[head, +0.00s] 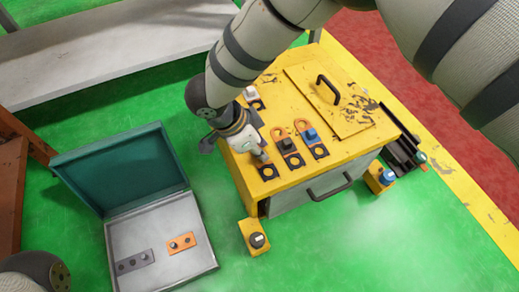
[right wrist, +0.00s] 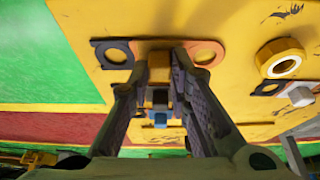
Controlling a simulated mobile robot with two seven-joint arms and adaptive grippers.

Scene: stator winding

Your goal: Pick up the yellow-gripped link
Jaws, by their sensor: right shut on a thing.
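The yellow-gripped link lies on the yellow cabinet top, partly hidden by my right gripper (head: 256,153). Its dark ring end (head: 268,172) shows in the head view just past the fingertips. In the right wrist view its yellow grip (right wrist: 158,65) sits between the two fingers of my right gripper (right wrist: 160,75), which are shut on it. The dark ring (right wrist: 115,52) is at left of the fingers and the orange ring (right wrist: 207,52) at right. The link appears at the level of the cabinet top; I cannot tell whether it touches. My left gripper is not in view.
Beside it on the cabinet (head: 350,140) are a dark-gripped link (head: 288,147), a blue-gripped link (head: 312,137) and a white-gripped link (head: 252,95). A black handle (head: 328,89) stands on the top. An open teal-lidded case (head: 125,170) holding two flat pieces lies at left on the green floor.

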